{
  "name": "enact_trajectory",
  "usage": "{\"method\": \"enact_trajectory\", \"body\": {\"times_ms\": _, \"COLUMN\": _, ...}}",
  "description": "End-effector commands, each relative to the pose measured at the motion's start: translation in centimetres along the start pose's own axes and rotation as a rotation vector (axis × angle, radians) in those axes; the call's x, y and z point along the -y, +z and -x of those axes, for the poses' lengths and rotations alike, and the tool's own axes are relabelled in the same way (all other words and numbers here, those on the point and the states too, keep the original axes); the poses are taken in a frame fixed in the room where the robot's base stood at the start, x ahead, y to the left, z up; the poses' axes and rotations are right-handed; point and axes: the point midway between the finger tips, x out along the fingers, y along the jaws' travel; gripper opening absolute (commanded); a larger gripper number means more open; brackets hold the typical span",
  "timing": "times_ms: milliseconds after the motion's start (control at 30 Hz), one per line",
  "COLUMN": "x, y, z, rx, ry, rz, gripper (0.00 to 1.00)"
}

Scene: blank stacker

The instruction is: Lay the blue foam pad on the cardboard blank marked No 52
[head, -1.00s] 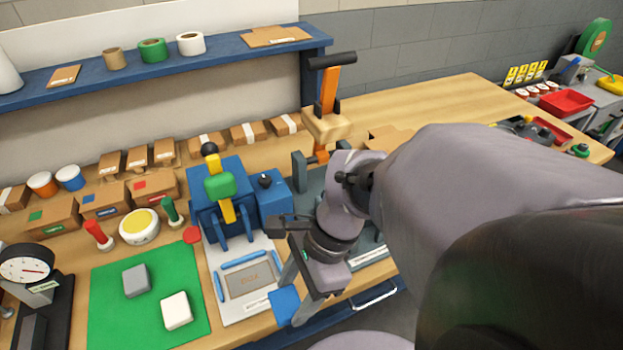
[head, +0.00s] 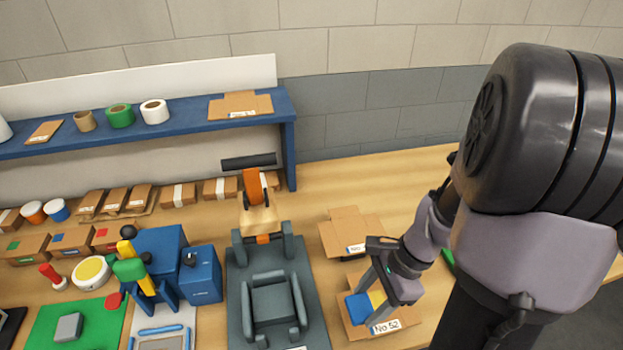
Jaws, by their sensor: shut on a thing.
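My gripper (head: 374,294) is shut on the blue foam pad (head: 357,308) at the lower right of the head view. The pad is over the left part of the cardboard blank marked No 52 (head: 403,326), whose white label faces the front. I cannot tell whether the pad touches the blank. A small yellow patch (head: 377,298) shows between the fingers beside the pad; what it belongs to is unclear. My gripper and forearm hide part of the blank.
A second cardboard blank (head: 348,226) lies just behind, its label partly covered by my gripper. A grey fixture with an orange lever (head: 270,301) stands to the left. Another blank (head: 241,104) is on the blue shelf. A grey block (head: 68,327) sits on a green mat (head: 95,322).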

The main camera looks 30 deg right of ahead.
Motion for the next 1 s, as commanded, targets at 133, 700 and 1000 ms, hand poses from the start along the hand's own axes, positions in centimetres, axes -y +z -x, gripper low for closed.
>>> {"method": "enact_trajectory", "body": {"times_ms": 133, "x": 1.9, "y": -3.6, "z": 0.4, "rx": -0.001, "ry": -0.001, "rz": -0.002, "gripper": 0.16}}
{"method": "enact_trajectory", "body": {"times_ms": 700, "x": 2.9, "y": -6.6, "z": -2.1, "rx": 0.0, "ry": 0.001, "rz": 0.0, "gripper": 0.16}}
{"method": "enact_trajectory", "body": {"times_ms": 1000, "x": 2.9, "y": -6.7, "z": -2.4, "rx": 0.0, "ry": 0.001, "rz": 0.0, "gripper": 0.75}}
